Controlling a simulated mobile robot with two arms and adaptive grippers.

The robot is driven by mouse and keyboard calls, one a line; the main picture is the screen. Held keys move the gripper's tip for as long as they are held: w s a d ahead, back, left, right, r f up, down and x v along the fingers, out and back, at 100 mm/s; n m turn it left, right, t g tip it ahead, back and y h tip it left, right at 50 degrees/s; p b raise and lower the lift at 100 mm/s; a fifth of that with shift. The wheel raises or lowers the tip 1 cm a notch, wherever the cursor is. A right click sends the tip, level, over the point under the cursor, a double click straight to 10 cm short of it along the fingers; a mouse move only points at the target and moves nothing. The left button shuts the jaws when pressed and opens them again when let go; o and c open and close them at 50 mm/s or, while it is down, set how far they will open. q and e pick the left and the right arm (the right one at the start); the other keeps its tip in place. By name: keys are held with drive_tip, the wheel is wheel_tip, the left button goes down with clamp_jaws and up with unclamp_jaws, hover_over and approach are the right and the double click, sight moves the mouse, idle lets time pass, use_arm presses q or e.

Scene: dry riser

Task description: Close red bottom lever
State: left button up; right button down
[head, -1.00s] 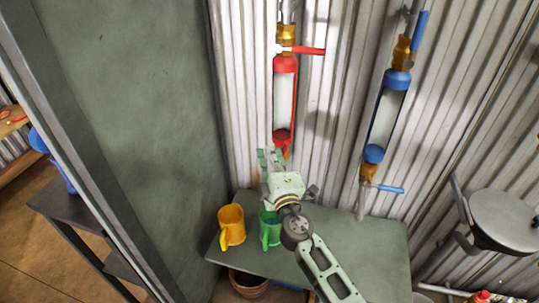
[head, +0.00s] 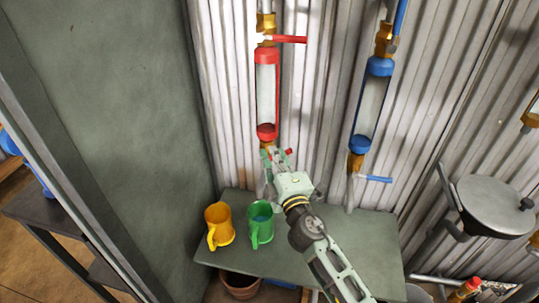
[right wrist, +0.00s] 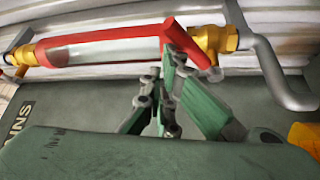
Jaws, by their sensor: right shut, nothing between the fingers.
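The red riser has a clear tube with red end caps (head: 267,90) and hangs upright on the corrugated wall. Its red bottom lever (head: 288,152) shows only as a small red piece beside my fingers in the head view. In the right wrist view the lever (right wrist: 190,48) slants across the pipe by the brass fitting (right wrist: 213,40). My right gripper (head: 275,158) is shut and empty, its fingertips right at the lever. In the right wrist view the green fingers (right wrist: 170,75) overlap the lever's near side; contact is unclear. My left gripper is not in view.
A red top lever (head: 290,39) sticks out to the right. A blue riser (head: 370,105) with a blue bottom lever (head: 376,179) hangs to the right. A yellow mug (head: 219,226) and a green mug (head: 261,224) stand on the table (head: 350,240) below. A pot (head: 492,205) is at the right.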

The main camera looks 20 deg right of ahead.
drive_tip(key=shift+s+d+f, duration=0.15)
drive_tip(key=shift+d, duration=0.1)
idle(0.5)
